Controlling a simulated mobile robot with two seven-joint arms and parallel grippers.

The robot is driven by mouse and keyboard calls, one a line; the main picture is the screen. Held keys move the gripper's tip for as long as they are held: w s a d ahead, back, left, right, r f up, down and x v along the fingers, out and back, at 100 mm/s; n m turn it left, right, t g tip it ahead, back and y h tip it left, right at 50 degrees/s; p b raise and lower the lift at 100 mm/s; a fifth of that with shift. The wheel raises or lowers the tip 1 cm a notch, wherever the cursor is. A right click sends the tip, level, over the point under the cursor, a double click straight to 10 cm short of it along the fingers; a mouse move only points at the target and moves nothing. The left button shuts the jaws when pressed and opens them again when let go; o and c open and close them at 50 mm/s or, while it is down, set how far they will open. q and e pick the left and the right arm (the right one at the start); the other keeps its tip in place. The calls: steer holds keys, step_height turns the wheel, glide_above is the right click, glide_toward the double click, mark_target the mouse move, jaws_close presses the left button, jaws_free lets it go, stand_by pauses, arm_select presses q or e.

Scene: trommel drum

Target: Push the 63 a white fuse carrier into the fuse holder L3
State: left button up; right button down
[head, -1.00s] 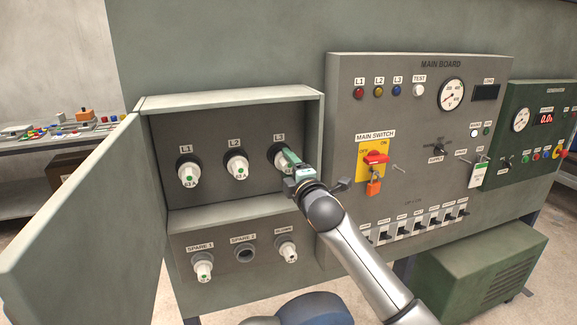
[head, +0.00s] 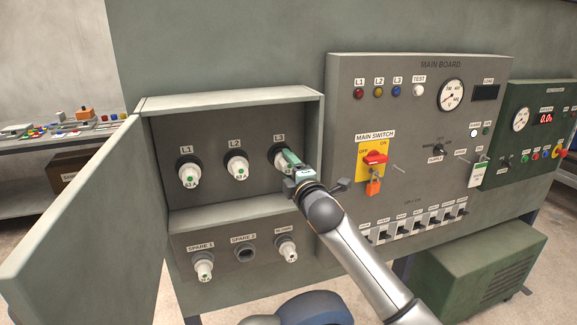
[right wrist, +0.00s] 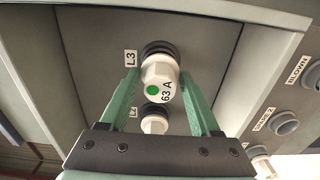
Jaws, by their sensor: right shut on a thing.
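The white 63 A fuse carrier (right wrist: 160,80) with a green dot sits in the black ring of the fuse holder L3 (right wrist: 158,48). In the head view the holder L3 (head: 277,152) is at the right of the upper row, partly hidden by my right gripper (head: 291,163). My right gripper's green fingers (right wrist: 162,95) stand on both sides of the carrier and are shut on it. How deep the carrier sits cannot be told. My left gripper is not in view.
Holders L1 (head: 189,173) and L2 (head: 237,166) carry white carriers. Below are SPARE 1 (head: 203,266), an empty SPARE 2 socket (head: 244,254) and BLOWN (head: 287,250). The open cabinet door (head: 85,215) is at the left; the main board (head: 415,110) is at the right.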

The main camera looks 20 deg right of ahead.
steer(key=shift+w, duration=0.35)
stand_by(0.4)
steer(key=shift+c, duration=0.2)
jaws_free()
steer(key=s+b, duration=0.1)
steer(key=s, duration=1.1)
steer(key=shift+s+d, duration=0.25)
